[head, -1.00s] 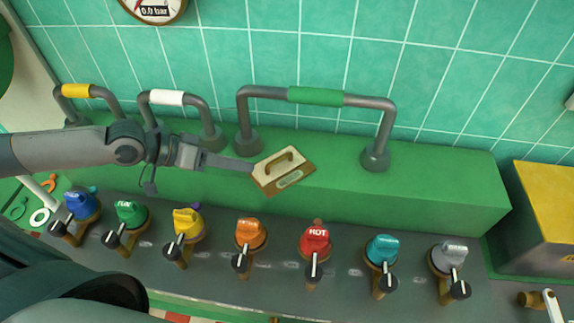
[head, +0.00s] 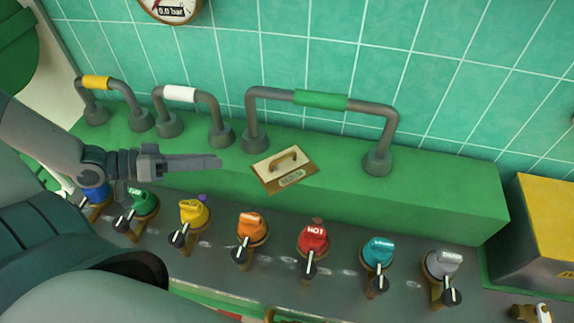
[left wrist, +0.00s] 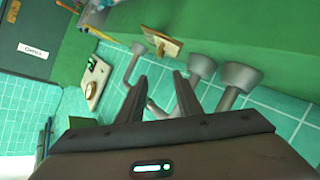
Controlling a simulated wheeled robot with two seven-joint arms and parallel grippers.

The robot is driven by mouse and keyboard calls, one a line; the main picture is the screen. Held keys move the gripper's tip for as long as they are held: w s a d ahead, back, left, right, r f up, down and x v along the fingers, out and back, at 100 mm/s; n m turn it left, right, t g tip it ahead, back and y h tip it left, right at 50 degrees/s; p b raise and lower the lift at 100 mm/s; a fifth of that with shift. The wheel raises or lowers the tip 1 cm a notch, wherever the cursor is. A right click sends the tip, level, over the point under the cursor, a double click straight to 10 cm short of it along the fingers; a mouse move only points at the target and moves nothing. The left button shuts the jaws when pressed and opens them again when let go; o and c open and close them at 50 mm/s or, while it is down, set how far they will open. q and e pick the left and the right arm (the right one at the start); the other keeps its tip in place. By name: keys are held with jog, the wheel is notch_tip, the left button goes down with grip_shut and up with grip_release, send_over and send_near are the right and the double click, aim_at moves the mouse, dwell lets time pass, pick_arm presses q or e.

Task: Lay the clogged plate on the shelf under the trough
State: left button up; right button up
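The plate (head: 270,176) is pale with a brown edge, a brass handle and a small label. In the head view it appears to rest on the green ledge (head: 440,185), near its front edge. It seems to show nearly edge-on in the left wrist view (left wrist: 162,42). My left gripper (head: 220,162) is left of the plate, apart from it and empty. Its two fingers stand open in the left wrist view (left wrist: 162,82). My right gripper is not in view. I cannot make out a trough or a shelf under it.
Grey pipe handles with yellow, white and green (head: 320,100) sleeves rise from the ledge behind the plate. A row of coloured knobs, including a red one (head: 313,238), lines the grey front panel. A yellow-topped box (head: 550,210) stands at the right. A gauge hangs above.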

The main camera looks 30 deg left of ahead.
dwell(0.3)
pick_arm(q)
jog(key=b, duration=0.8)
send_over(258, 172)
jog(key=shift+s+a+f, duration=0.1)
jog(key=shift+s+f, duration=0.1)
jog(key=shift+f, duration=1.75)
jog(key=shift+w, duration=0.15)
